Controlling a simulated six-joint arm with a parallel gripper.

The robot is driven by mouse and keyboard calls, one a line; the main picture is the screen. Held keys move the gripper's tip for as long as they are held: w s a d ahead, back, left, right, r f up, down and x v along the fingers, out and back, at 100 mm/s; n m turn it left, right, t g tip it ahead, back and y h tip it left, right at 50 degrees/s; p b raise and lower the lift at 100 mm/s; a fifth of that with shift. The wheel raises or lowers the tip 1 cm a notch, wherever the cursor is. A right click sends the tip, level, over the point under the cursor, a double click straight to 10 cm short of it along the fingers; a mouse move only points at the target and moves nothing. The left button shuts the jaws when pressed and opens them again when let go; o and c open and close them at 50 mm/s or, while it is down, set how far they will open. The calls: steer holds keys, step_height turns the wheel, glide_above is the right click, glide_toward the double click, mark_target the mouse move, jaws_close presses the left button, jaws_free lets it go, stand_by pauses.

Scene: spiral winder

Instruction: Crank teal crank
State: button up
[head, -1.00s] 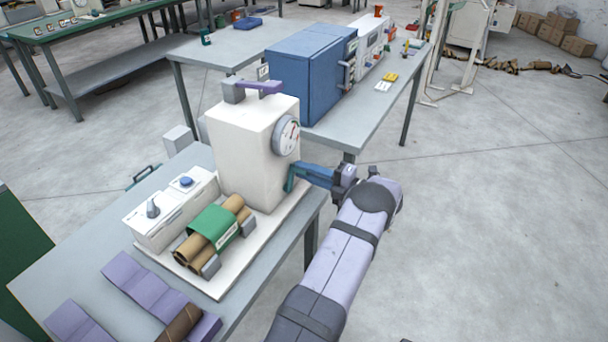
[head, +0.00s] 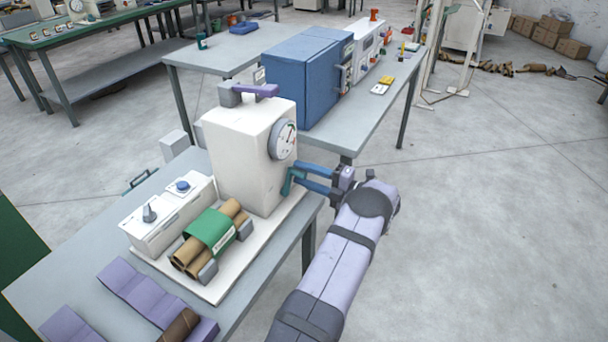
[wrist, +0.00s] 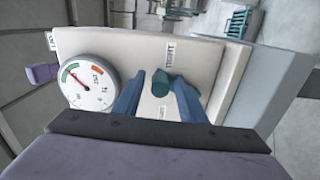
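The teal crank (head: 288,182) sits on the right side of the white winder housing (head: 248,160), below its round dial. In the wrist view the crank's rounded teal end (wrist: 160,86) shows between my two blue fingers. My gripper (head: 302,177) is open, with its fingers apart on either side of the crank. In the wrist view my gripper (wrist: 160,90) has a gap beside the left finger. Whether the right finger touches the crank, I cannot tell. The dial (wrist: 88,84) is to the left there, with green and red marks and a needle near the green.
A green-wrapped bundle of brown rolls (head: 210,235) lies on the winder base. A control box (head: 168,214) with knobs and a purple cradle (head: 150,295) stand on the same bench. A blue cabinet (head: 310,75) stands behind. Free floor lies to the right.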

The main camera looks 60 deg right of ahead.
steer(key=s+b, duration=0.2)
steer(key=s, duration=0.3)
steer(key=shift+s+f, duration=0.1)
steer(key=shift+s, duration=1.1)
